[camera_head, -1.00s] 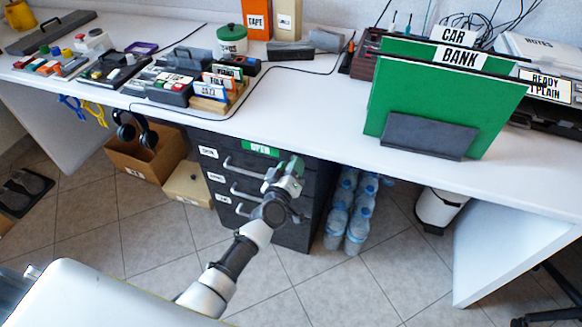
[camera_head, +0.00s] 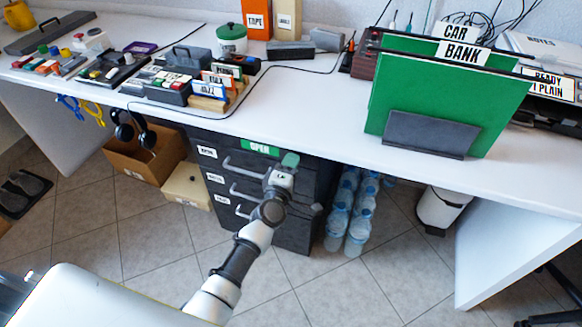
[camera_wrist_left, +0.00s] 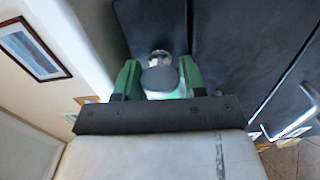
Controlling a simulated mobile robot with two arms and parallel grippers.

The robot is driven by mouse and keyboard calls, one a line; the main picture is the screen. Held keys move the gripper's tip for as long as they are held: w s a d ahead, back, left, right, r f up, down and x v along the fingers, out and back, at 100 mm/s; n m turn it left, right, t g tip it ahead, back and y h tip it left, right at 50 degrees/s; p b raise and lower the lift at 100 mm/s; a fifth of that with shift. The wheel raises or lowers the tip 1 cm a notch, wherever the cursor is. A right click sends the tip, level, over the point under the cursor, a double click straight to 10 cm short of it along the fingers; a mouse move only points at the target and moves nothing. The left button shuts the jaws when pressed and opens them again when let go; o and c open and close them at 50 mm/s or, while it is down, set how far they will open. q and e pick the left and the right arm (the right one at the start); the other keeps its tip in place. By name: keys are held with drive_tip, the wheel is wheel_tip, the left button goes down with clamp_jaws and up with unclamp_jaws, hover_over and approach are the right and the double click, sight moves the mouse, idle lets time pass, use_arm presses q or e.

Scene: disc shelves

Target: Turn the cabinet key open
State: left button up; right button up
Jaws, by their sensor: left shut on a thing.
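The dark cabinet (camera_head: 296,222) stands under the desk, with drawers, bar handles and a green "OPEN" label (camera_head: 260,147) at its top. My left gripper (camera_head: 289,162) is at the cabinet's upper right front in the head view and hides the key there. In the left wrist view, the green fingers of my left gripper (camera_wrist_left: 158,75) are shut on the key (camera_wrist_left: 160,80), a round grey head. A shiny round metal part (camera_wrist_left: 160,57) shows just beyond it against the dark cabinet front (camera_wrist_left: 235,40). My right gripper is not in view.
Water bottles (camera_head: 345,210) stand right of the cabinet, and a cardboard box (camera_head: 140,163) stands left of it. The white desktop (camera_head: 290,95) overhangs the cabinet. A drawer handle (camera_wrist_left: 292,122) shows at the right in the left wrist view.

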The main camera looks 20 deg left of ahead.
use_arm(q)
drive_tip(key=shift+n, duration=0.4)
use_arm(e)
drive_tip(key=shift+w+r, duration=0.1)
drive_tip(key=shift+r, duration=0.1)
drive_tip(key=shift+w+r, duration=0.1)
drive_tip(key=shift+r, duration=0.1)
use_arm(q)
drive_tip(key=o, duration=0.9)
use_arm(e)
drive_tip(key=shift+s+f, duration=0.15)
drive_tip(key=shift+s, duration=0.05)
